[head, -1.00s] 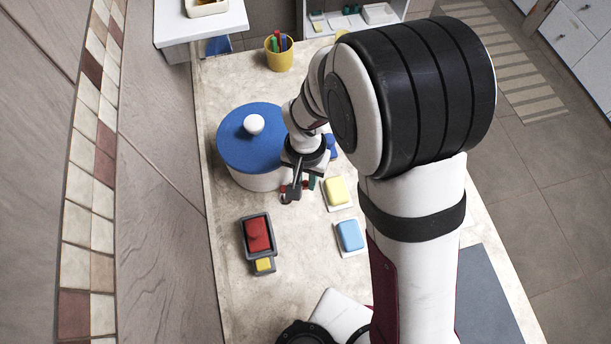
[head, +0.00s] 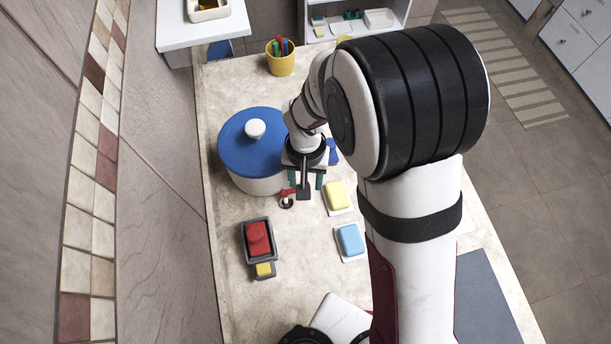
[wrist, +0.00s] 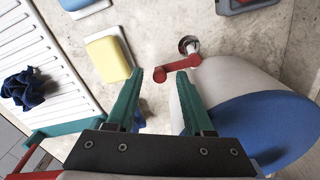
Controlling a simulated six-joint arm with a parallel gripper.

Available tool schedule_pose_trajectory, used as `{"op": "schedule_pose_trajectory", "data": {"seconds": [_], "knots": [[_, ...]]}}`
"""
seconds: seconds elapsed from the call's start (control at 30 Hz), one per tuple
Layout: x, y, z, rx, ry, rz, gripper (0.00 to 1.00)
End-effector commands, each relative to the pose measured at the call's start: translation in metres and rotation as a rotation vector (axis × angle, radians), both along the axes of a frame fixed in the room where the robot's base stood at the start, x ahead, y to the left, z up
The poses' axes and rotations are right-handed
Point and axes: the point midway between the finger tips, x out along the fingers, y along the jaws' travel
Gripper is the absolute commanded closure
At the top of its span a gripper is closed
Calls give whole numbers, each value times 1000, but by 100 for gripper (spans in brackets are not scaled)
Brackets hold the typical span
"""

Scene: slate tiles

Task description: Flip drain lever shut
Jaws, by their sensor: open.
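The red drain lever (head: 289,192) sits at the lower right side of a white pot (head: 262,184) with a blue lid (head: 240,150). In the wrist view, the lever (wrist: 178,66) extends leftward from beside a round metal spout (wrist: 188,45), and its rounded end lies just ahead of the fingertips, in line with the gap. My gripper (head: 305,186) is open and empty beside the pot. Its teal fingers also show in the wrist view (wrist: 160,82). I cannot tell whether either finger touches the lever.
A yellow block (head: 337,195) and a blue block (head: 350,239) lie on white pieces to the right. A grey tray (head: 246,252) with a red block stands in front. A yellow cup (head: 281,63) of pens is at the back.

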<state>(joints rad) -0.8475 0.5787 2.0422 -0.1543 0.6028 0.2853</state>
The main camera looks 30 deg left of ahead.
Motion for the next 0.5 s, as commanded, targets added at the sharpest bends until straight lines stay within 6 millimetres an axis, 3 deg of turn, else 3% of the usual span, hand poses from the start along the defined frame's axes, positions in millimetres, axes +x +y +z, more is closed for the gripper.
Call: {"op": "schedule_pose_trajectory", "data": {"seconds": [0.17, 0.5], "knots": [[1, 1, 15, 2, -2, 0, 48], [1, 1, 95, 5, -4, -1, 48]]}}
